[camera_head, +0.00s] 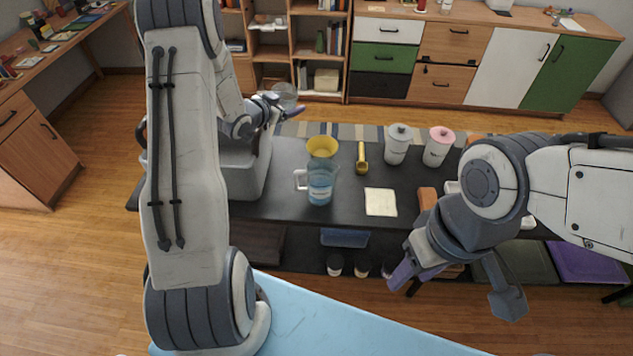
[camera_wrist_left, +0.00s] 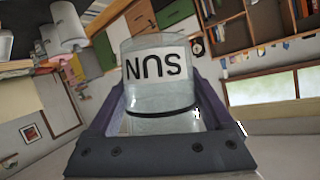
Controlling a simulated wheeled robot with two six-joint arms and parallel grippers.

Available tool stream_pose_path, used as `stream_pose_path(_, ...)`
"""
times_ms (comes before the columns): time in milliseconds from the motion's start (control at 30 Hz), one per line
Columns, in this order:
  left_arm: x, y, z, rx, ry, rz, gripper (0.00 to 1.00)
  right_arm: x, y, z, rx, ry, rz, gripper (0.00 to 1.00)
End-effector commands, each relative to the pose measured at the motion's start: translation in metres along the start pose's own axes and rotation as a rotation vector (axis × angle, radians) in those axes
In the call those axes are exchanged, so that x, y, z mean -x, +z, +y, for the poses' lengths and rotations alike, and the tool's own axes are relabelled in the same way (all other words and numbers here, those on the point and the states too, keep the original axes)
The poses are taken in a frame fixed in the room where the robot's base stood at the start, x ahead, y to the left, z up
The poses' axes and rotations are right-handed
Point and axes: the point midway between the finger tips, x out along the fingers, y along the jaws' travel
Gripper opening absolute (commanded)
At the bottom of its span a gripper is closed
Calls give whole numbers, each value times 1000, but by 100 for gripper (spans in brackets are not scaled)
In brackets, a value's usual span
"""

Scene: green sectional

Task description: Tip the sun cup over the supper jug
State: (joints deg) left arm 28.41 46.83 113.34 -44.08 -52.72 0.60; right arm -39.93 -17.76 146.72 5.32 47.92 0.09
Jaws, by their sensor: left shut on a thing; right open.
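The sun cup (camera_wrist_left: 158,68) is a clear cup with a white label reading SUN. My left gripper (camera_wrist_left: 160,112) is shut on it. In the head view the cup (camera_head: 285,95) is at the tip of my left gripper (camera_head: 272,106), raised behind and left of a clear jug (camera_head: 320,182). The jug stands upright on the dark table, with bluish contents, a small label too small to read, and a yellow funnel (camera_head: 321,147) in its mouth. The cup is apart from the funnel. My right gripper (camera_head: 455,288) is open and empty at the table's front right.
The dark table (camera_head: 270,205) also holds a yellow scoop (camera_head: 361,160), a pale cloth (camera_head: 381,202), a grey-lidded canister (camera_head: 397,145) and a pink-lidded canister (camera_head: 438,147). A grey appliance (camera_head: 240,165) stands left of the jug. Dark table surface is clear around the jug's front.

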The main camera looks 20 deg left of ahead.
Motion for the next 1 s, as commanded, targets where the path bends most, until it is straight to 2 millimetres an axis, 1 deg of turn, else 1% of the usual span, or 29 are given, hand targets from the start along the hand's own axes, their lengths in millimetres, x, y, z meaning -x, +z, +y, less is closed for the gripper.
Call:
stream_pose_path(33, 4, -7, -3, 41, 16, -3, 24, 17, -1, -1, 0, 0, 1, 50)
stream_pose_path(100, 4, -7, -3, 102, 41, -2, 24, 28, -2, -2, 0, 0, 1, 50)
stream_pose_path(167, 3, -6, -3, 147, 60, -1, 24, 33, -2, -2, 0, 0, 1, 50)
stream_pose_path(300, 1, -2, -1, 191, 79, 0, 24, 34, -2, -2, 0, 0, 1, 50)
stream_pose_path(567, 1, -2, -1, 189, 78, 1, 24, 33, -2, -2, 0, 0, 1, 50)
stream_pose_path(667, 4, -8, -2, 189, 78, 1, 24, 38, -2, -3, 0, 0, 1, 50)
stream_pose_path(900, 13, -30, -8, 188, 78, 2, 24, 56, -3, -4, 0, 0, 1, 50)
stream_pose_path(1000, 16, -37, -10, 188, 78, 1, 24, 62, -4, -4, 0, 0, 1, 50)
